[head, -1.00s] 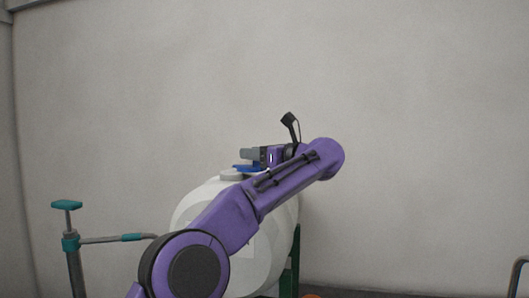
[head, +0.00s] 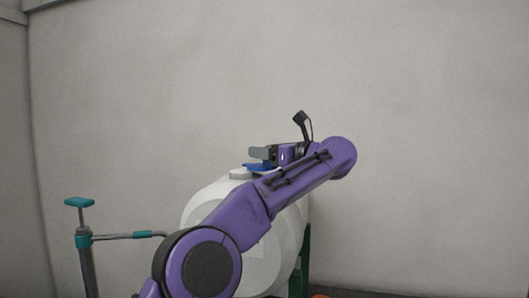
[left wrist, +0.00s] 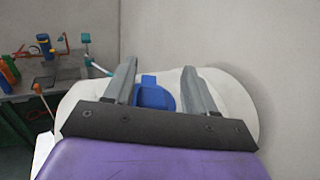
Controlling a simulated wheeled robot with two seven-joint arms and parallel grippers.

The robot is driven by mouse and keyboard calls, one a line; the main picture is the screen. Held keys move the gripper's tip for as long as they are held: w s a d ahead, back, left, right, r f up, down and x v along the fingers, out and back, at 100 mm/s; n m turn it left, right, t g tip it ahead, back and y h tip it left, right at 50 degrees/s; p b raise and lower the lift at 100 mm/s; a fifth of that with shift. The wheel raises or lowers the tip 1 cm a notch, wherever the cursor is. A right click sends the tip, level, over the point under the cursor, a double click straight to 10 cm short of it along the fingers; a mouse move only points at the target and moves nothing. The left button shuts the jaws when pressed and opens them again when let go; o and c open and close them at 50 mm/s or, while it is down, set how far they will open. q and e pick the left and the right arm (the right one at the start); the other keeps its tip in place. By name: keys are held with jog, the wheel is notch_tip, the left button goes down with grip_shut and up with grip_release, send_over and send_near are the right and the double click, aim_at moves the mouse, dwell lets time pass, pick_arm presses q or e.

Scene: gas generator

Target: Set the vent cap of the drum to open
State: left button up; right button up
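The white drum (head: 200,205) stands behind my purple left arm in the head view, and its pale top (left wrist: 235,95) shows in the left wrist view. The blue vent cap (left wrist: 153,93) with a raised tab sits on the drum top, between the two fingers in the left wrist view. The blue cap (head: 255,167) also shows just under the fingers in the head view. My left gripper (head: 260,154) is open, with its grey fingers (left wrist: 160,84) on either side of the cap and gaps beside it. Whether the fingers touch the cap cannot be told. My right gripper is not in view.
A metal stand with a teal handle (head: 79,202) and a side bar stands left of the drum. A green support (head: 305,262) is at the drum's right. A bench with tools (left wrist: 50,75) shows at left in the wrist view. A plain wall is behind.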

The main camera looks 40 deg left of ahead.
pick_arm(q)
jog(key=s+d+b, duration=0.1)
jog(key=d, duration=0.9)
jog(key=shift+d, duration=0.25)
